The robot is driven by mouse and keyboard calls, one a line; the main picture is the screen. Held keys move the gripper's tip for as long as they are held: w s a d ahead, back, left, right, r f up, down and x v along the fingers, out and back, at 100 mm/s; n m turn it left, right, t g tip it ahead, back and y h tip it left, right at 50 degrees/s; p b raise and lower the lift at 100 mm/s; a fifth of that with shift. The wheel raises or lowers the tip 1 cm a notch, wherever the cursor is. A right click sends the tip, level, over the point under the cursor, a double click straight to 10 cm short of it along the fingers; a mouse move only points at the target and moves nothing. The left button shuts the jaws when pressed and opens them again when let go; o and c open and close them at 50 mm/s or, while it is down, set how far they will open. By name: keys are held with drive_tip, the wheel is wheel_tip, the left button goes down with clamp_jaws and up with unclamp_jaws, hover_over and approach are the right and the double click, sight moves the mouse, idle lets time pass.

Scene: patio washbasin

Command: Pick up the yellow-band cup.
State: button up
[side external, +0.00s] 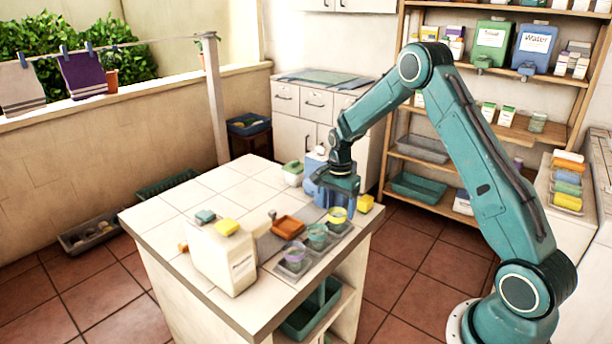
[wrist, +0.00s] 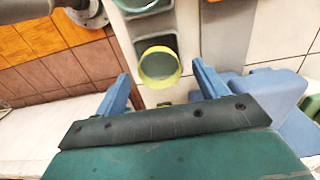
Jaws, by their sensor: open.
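My gripper (wrist: 160,80) is open and empty. A gap to the cup's side shows at both fingers in the wrist view.
A teal-band cup (side external: 317,236) and a purple-band cup (side external: 295,256) stand in the same row. A yellow block (side external: 365,203) lies at the counter's right edge. A blue jug-like container (wrist: 270,95) is close to my right finger. An orange dish (side external: 288,228) is left of the cups.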

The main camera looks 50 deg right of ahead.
sight(337, 214)
drive_tip(key=shift+f, duration=1.65)
drive_tip(key=c, duration=1.1)
